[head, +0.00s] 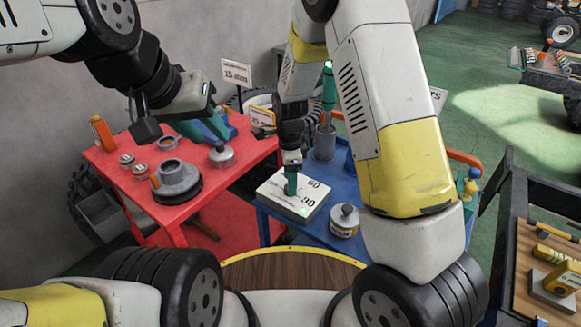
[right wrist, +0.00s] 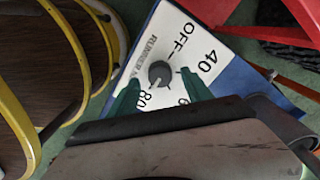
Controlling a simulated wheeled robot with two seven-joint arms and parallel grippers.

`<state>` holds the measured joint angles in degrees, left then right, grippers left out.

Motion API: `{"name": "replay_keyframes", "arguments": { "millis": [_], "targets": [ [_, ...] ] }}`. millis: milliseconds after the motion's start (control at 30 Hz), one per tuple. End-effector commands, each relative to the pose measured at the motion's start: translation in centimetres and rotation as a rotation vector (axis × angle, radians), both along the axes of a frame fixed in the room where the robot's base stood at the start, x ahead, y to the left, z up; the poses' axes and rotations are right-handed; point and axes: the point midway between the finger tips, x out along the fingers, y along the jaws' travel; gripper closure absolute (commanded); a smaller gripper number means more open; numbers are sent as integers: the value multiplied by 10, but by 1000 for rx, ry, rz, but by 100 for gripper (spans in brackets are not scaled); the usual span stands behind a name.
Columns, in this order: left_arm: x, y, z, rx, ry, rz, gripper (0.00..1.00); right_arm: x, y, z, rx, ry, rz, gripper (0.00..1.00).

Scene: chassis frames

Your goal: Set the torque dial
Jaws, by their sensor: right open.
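The torque dial box (head: 310,205) has a white face with printed numbers and lies on the blue table, in the middle of the head view. In the right wrist view its dark round knob (right wrist: 160,73) sits among the marks OFF, 40 and others. A pale mark on the knob faces the lower left, toward a number that looks like 80. My right gripper (right wrist: 160,94) is open, its green fingers apart either side of the knob; I cannot tell whether they touch it. In the head view it hides the knob. My left gripper (head: 204,127) looks open and empty above the red table.
The red table (head: 225,180) at left holds jars, a grey round part (head: 176,176) and an orange bottle (head: 103,133). A lidded tin (head: 344,221) stands close right of the dial box, with grey cups (head: 324,143) behind. A tool bench (head: 520,260) is at far right.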

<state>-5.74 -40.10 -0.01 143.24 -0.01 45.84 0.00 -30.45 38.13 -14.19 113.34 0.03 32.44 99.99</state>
Motion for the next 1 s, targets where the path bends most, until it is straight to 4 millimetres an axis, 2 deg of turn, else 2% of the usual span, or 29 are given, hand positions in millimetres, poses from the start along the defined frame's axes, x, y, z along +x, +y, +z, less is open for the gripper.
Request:
{"name": "replay_keyframes", "arguments": {
  "millis": [100, 200, 467, 767, 1000],
  "targets": [
    [0, 0, 0, 0, 0, 0, 64, 0, 0, -13, -1, 2, 0, 42],
    [0, 0, 0, 0, 0, 0, 64, 0, 0, -18, 0, -1, 1, 42],
    [0, 0, 0, 0, 0, 0, 64, 0, 0, -20, 1, -1, 1, 42],
    [0, 0, 0, 0, 0, 0, 64, 0, 0, -19, 1, -1, 1, 99],
    [0, 0, 0, 0, 0, 0, 64, 0, 0, -19, 1, -1, 15, 100]
  ]
}}
